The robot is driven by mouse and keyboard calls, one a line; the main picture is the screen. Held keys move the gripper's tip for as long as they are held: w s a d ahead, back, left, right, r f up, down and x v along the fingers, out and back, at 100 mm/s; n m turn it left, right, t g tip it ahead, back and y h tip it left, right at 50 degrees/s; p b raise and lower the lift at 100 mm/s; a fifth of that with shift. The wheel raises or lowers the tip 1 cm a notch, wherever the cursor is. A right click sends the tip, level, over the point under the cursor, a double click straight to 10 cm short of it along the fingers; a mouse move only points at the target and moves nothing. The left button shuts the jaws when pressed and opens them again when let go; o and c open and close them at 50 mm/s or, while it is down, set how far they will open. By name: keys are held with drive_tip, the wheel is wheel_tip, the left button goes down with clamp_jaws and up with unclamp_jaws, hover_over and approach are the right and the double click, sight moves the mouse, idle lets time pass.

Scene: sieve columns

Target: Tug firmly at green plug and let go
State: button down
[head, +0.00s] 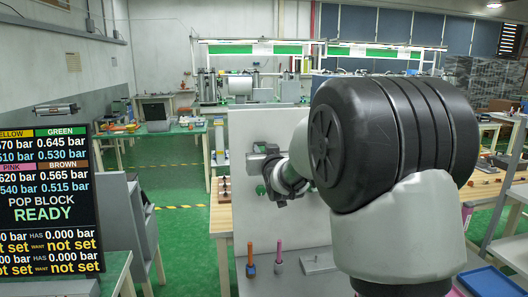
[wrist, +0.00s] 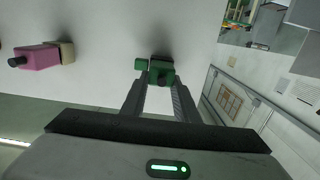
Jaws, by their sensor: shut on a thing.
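The green plug (wrist: 161,74) is a small green block with a dark round end, and it stands out from a pale panel (wrist: 95,20) in the wrist view. My gripper (wrist: 159,78) has its two dark fingers on either side of the plug and is shut on it. A smaller green piece (wrist: 141,64) shows beside the left fingertip. In the head view my arm reaches to the upright pale panel (head: 245,130). Small green parts (head: 261,189) show by my wrist there, but I cannot tell whether they are the plug.
A pink plug (wrist: 38,57) on a beige fitting sticks out to the left in the wrist view. A blue-ended peg (head: 251,262) and a pink peg (head: 279,257) stand below the panel. A dark display (head: 45,200) reading "POP BLOCK READY" stands at left. Green floor shows left of the panel.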

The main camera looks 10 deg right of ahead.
drive_tip(key=shift+r+b, duration=0.1)
drive_tip(key=shift+b, duration=0.25)
idle(0.3)
drive_tip(key=c, duration=1.3)
unclamp_jaws()
drive_tip(key=shift+w, duration=0.2)
drive_tip(key=shift+s, duration=0.1)
drive_tip(key=s+b, duration=0.1)
drive_tip(key=s, duration=1.6)
drive_tip(key=s+f+g, duration=0.4)
drive_tip(key=s, duration=0.5)
drive_tip(key=s+f+g, duration=0.3)
drive_tip(key=s+f, duration=0.1)
drive_tip(key=s, duration=0.5)
drive_tip(key=s+f+g, duration=0.4)
drive_tip(key=s, duration=0.5)
wheel_tip(320, 180, up, 12)
drive_tip(key=s+p, duration=0.1)
drive_tip(key=p, duration=1.1)
drive_tip(key=shift+s+g, duration=0.2)
drive_tip(key=shift+g, duration=0.2)
